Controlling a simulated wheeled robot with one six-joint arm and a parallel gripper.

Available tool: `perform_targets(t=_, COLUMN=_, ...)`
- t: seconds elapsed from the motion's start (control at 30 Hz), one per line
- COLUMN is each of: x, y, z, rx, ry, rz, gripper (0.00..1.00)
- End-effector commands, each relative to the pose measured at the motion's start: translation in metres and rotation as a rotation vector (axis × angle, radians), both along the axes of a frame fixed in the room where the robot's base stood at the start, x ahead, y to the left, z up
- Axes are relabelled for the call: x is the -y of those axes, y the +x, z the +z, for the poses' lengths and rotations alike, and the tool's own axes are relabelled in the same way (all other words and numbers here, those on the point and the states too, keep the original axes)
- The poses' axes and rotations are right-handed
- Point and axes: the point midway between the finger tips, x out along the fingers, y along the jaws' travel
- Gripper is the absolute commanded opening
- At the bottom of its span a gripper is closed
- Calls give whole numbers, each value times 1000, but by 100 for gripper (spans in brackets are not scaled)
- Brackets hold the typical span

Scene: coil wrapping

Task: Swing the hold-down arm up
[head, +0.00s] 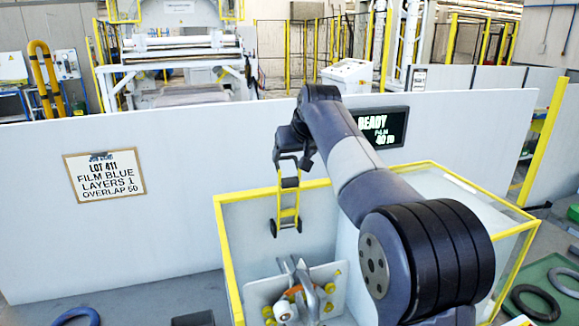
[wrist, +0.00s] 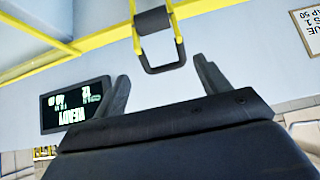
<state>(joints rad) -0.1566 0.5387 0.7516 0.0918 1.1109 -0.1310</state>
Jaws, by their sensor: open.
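A yellow forked arm (head: 289,212), which looks like the hold-down arm, has a black band (head: 290,182), dark round lower ends and a black loop handle at its top. The wrist view shows the loop handle (wrist: 164,66) and black band (wrist: 153,20) close up. My gripper (head: 289,158) is just above the handle in the head view. In the wrist view, the fingers of my gripper (wrist: 163,75) are open on either side of the loop, with visible gaps. I cannot tell whether they touch it in depth.
A yellow-edged clear enclosure (head: 222,255) surrounds the work area. Inside, a grey plate (head: 258,294) carries yellow rollers. A white partition (head: 190,200) stands behind, with a job board (head: 104,175) and a READY display (head: 392,126). Dark rings (head: 535,303) lie on a green mat at right.

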Motion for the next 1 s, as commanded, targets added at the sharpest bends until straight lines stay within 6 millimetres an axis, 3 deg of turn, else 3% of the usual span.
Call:
perform_targets(t=0.2, x=5, y=-16, z=17, rx=-1, ry=0, rz=-1, gripper=71)
perform_targets(t=0.6, x=5, y=-19, z=20, rx=-2, ry=-1, rz=0, gripper=71)
perform_targets(t=0.77, x=3, y=-11, z=13, rx=-3, ry=0, rz=1, gripper=71)
perform_targets(t=1.0, x=-6, y=17, z=-16, rx=-2, ry=0, rz=2, gripper=71)
